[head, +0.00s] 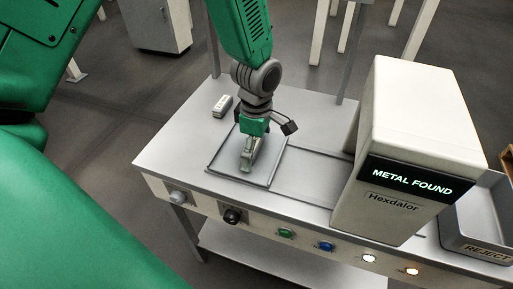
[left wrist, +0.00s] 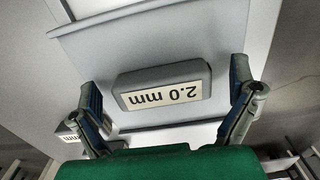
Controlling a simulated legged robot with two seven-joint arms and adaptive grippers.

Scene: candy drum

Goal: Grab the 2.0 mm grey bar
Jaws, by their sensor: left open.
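The grey bar (left wrist: 160,78) lies on a flat grey surface in the left wrist view, its white label reading 2.0 mm upside down. My left gripper (head: 246,166) points down over the shallow tray (head: 224,177) on the table. It is open and empty. In the left wrist view its two fingers stand wide apart, one on each side of the bar, with a gap at each end. In the head view the gripper hides most or all of the bar. My right gripper is not in view.
Another small labelled bar (head: 222,106) lies on the table (head: 180,140) behind the tray. To the right stands the white Hexdalor machine (head: 408,145), its display reading METAL FOUND. Beyond it is a REJECT bin (head: 479,246). Knobs and buttons line the table's front.

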